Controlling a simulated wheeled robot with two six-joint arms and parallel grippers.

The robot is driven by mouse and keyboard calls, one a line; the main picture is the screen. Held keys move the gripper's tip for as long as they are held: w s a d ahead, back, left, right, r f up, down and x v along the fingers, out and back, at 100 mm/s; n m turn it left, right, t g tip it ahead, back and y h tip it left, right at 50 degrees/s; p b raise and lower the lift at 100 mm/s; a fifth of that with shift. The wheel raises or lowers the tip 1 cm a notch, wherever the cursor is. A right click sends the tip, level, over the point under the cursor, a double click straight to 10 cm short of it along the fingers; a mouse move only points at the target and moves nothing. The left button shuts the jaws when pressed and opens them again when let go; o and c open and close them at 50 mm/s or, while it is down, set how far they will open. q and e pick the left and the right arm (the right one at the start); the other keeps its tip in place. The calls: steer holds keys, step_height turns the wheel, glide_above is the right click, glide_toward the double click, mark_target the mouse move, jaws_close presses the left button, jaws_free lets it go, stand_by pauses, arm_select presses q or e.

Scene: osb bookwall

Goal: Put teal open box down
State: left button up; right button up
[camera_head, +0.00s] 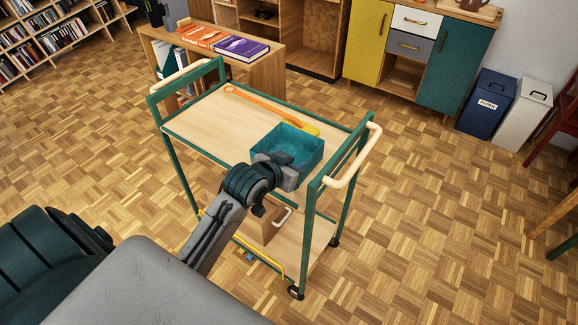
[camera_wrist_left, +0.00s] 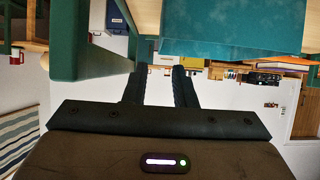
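The teal open box (camera_head: 303,158) appears to stand upright on the wooden top of a green-framed trolley (camera_head: 205,125), near its right end. Its open side faces up and its inside looks empty. My right gripper is not in view.
A long orange tool (camera_head: 265,105) with a yellow end lies behind the box, its end close to the wall. Pale handles (camera_head: 352,160) rise at the trolley's ends. A low shelf with books (camera_head: 240,48) stands behind.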

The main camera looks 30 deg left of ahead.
arm_select(q)
steer(key=shift+v, duration=1.3)
